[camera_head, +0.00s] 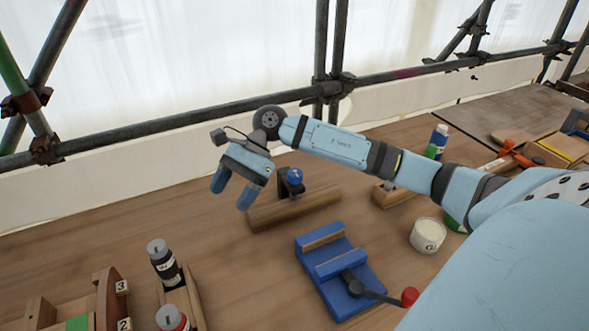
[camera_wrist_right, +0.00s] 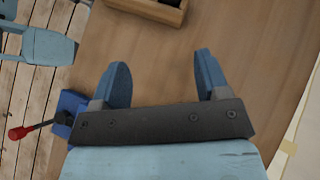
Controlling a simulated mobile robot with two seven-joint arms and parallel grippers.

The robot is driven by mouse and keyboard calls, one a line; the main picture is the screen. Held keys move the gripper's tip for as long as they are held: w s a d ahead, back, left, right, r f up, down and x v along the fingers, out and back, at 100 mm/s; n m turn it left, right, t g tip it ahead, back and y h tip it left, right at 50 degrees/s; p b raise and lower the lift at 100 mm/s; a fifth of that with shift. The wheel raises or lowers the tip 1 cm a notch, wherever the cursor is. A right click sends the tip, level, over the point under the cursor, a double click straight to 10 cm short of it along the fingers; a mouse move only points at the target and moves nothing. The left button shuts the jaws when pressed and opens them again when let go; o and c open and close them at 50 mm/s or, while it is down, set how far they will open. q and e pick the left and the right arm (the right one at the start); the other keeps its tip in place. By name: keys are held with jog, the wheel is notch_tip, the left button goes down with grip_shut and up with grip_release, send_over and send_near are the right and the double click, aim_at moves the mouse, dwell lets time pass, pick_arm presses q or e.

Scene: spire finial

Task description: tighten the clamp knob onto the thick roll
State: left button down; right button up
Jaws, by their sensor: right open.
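The clamp knob (camera_head: 295,176) is a small blue knob on top of a dark clamp (camera_head: 288,189). The clamp sits at a thick brown roll (camera_head: 320,203) lying on the wooden bench. Whether the knob is tight or loose cannot be told. My right gripper (camera_head: 231,193) is open and empty, above the bench to the left of the knob and apart from it. Its two blue fingers point down. In the right wrist view the gripper (camera_wrist_right: 162,60) shows bare wood between its spread fingers; the knob is not seen there. My left gripper is not seen.
A blue vise (camera_head: 335,265) with a red-tipped handle stands in front of the roll, also in the wrist view (camera_wrist_right: 65,112). A round tin (camera_head: 427,235) is right of it. Bottles (camera_head: 164,262) stand in a wooden rack at front left. A scaffold rail (camera_head: 220,112) runs behind the bench.

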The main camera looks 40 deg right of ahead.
jog(key=w+d+r+n+t+h+b, duration=0.15)
jog(key=d+h, duration=0.45)
jog(key=d, duration=0.6)
notch_tip(320, 180, up, 4)
jog(key=n+h+b, duration=0.2)
jog(key=h, duration=0.2)
send_over(295, 172)
jog(key=shift+m, duration=0.25)
notch_tip(295, 172, down, 13)
jog(key=shift+f, duration=0.1)
jog(key=shift+c, duration=0.5)
jog(key=c, duration=0.8)
